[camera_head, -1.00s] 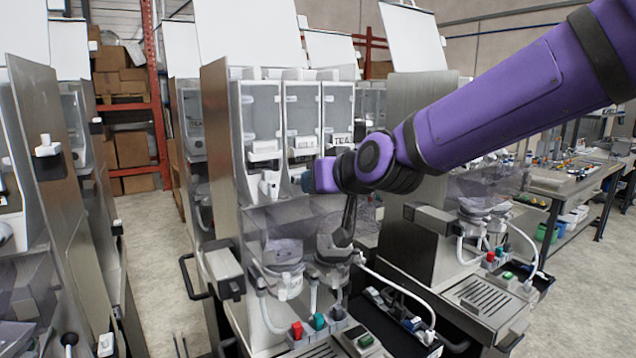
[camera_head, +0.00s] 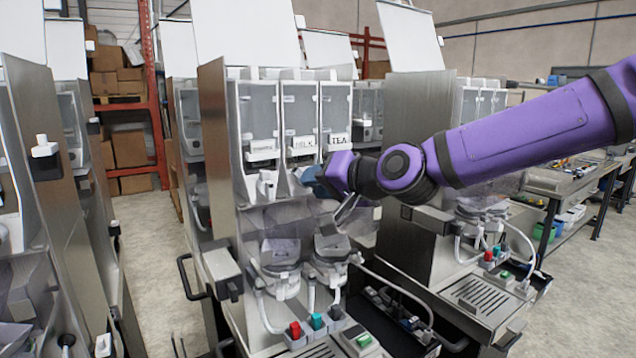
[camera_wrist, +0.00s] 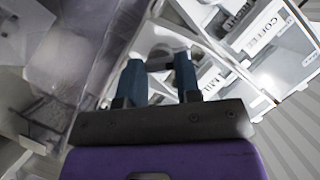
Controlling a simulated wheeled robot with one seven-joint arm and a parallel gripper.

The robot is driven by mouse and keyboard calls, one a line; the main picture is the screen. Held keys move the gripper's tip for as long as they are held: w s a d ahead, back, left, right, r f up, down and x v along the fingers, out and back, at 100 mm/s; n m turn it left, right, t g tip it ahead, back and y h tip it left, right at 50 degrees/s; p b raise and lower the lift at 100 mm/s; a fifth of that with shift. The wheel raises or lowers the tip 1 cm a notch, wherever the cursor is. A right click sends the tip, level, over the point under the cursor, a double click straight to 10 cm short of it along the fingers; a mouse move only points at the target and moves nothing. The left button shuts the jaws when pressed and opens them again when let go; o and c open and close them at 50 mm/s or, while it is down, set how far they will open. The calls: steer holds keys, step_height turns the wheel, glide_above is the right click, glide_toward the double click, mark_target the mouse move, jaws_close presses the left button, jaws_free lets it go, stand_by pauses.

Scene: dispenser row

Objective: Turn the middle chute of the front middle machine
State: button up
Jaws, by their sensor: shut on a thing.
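The front middle machine (camera_head: 215,150) has three clear canisters, with MILK in the middle (camera_head: 302,110) and TEA on the right. Its middle chute is mostly hidden behind my gripper (camera_head: 309,180) in the head view. In the wrist view my gripper (camera_wrist: 160,70) has its two dark blue fingers on either side of a small pale grey piece (camera_wrist: 161,60), which appears to be the middle chute, and is shut on it. The left chute (camera_head: 267,186) hangs free, pointing down. Two mixing bowls (camera_head: 331,247) sit below.
A smoky clear cover (camera_head: 270,220) lies around the space between chutes and bowls. Red, teal and dark buttons (camera_head: 316,321) are at the front. Another machine (camera_head: 405,130) stands close on the right, behind my arm. Open floor (camera_head: 150,250) shows on the left.

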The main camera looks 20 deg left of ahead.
steer(key=shift+m, duration=0.4)
stand_by(0.3)
steer(key=o, duration=0.9)
steer(key=shift+d, duration=0.1)
steer(key=shift+v, duration=5.3)
steer(key=shift+w+f, duration=0.1)
